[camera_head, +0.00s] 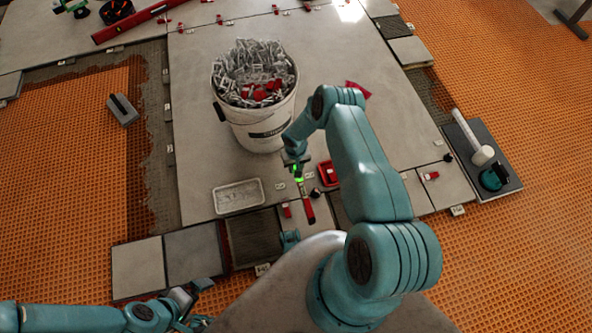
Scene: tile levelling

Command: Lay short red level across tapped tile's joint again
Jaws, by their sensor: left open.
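A short red level (308,209) shows just below my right gripper (299,179), its length running toward me over the small front tiles (295,220). I cannot tell whether the gripper holds it or whether it touches the tiles. My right arm partly hides this area, and the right fingers are too small to read. My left gripper (190,298) is open and empty at the lower left, in front of the front tile row and well away from the level. Which tile is the tapped one cannot be told.
A white bucket (262,128) of clips and red wedges stands on the large tile. A shallow tray (239,196) and a red box (328,174) lie near the front. A white mallet (472,142) lies on a dark tile at right. A long red level (135,22) lies at the back.

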